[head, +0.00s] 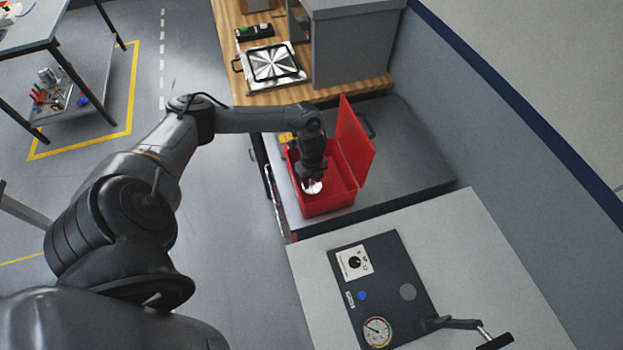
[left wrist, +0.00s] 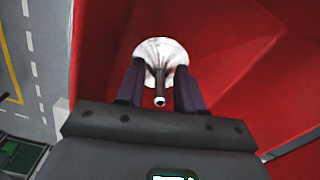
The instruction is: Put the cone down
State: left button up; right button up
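The cone (head: 312,187) is pale and shiny, and shows below my left gripper (head: 312,176) inside the open red box (head: 328,203). In the left wrist view the cone (left wrist: 162,50) has its wide round end away from the camera and its narrow stem towards it. Whether the cone touches the box floor is hidden. My right gripper is not in view.
The red lid (head: 354,142) stands raised at the box's right side. A pale bench with a dark panel (head: 385,270), a gauge (head: 377,331) and a black-handled lever (head: 455,323) lies in front. A wooden counter holds a metal plate (head: 272,63) behind.

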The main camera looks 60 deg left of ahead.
pick_arm(q)
jog(key=shift+r, duration=0.2)
notch_tip(320, 180, up, 12)
jog(key=shift+f+p, duration=0.1)
jog(key=shift+p, duration=0.3)
dwell(0.5)
